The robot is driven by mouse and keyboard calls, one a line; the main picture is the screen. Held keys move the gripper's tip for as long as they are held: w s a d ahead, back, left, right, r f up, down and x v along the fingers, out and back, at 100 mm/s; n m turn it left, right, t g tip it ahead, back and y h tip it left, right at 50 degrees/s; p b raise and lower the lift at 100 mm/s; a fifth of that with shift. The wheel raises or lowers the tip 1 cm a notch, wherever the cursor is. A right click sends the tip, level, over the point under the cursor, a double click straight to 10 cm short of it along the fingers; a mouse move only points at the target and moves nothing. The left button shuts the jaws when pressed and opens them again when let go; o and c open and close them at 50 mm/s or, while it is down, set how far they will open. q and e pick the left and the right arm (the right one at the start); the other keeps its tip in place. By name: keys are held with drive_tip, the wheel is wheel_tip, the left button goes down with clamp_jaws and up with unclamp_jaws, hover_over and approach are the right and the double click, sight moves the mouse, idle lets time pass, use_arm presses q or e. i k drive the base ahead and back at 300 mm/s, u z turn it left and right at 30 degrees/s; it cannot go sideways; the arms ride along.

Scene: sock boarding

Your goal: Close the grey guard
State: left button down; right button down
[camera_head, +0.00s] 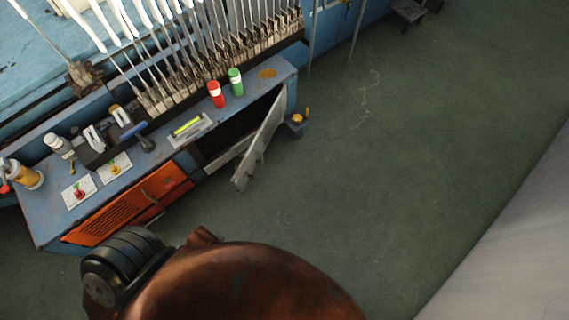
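The grey guard (262,140) is a flat panel on the front of the blue machine bench. It stands swung open, sticking out over the floor from the right end of the bench front. A dark opening (232,130) shows beside it. Neither of my grippers is in view, and nothing is seen touching the guard.
An orange vented panel (130,208) is on the bench front, left of the opening. A red can (216,94) and a green can (235,81) stand on the bench top (48,215). The green floor (400,180) to the right is clear.

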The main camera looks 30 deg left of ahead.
sight(254, 154)
drive_tip(key=z, duration=0.4)
drive_tip(key=k, duration=1.2)
drive_tip(key=u, duration=1.6)
